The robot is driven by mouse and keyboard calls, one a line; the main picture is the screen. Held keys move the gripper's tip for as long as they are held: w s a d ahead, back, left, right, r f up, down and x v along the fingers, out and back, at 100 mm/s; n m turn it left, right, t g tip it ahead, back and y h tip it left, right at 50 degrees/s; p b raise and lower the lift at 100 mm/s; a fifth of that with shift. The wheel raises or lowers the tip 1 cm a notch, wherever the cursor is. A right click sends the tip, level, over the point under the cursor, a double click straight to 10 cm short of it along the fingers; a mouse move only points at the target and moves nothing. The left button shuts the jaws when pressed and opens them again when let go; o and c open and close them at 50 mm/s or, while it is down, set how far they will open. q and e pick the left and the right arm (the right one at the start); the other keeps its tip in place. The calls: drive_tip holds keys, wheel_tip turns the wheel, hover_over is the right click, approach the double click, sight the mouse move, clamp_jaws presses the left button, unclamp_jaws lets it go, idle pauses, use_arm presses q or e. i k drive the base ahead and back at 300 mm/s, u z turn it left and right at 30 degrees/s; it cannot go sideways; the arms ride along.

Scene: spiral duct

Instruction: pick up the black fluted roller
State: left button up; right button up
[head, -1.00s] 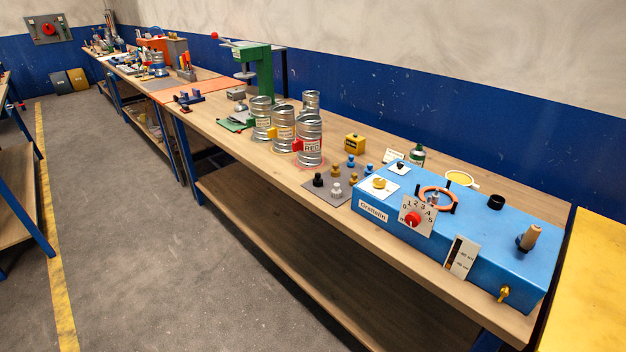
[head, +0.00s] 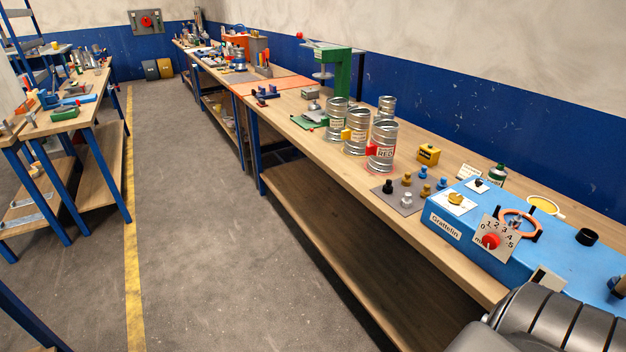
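A small black piece (head: 388,187) stands at the left corner of a grey mat (head: 408,205) on the long workbench. It looks like the black roller, but it is too small to make out flutes. A grey piece (head: 406,200), brass pieces (head: 425,190) and blue pieces (head: 423,173) of like size stand around it on the mat. A dark grey ribbed part of my own arm shows at the bottom right. Neither of my grippers is in view.
Striped metal cans (head: 381,147) stand left of the mat. A yellow block (head: 428,154) is behind the mat. The floor aisle (head: 210,230) is clear; another bench (head: 75,120) stands left.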

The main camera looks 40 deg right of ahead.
sight(387, 189)
drive_tip(key=u, duration=0.2)
drive_tip(key=i, duration=0.9)
drive_tip(key=z, duration=2.85)
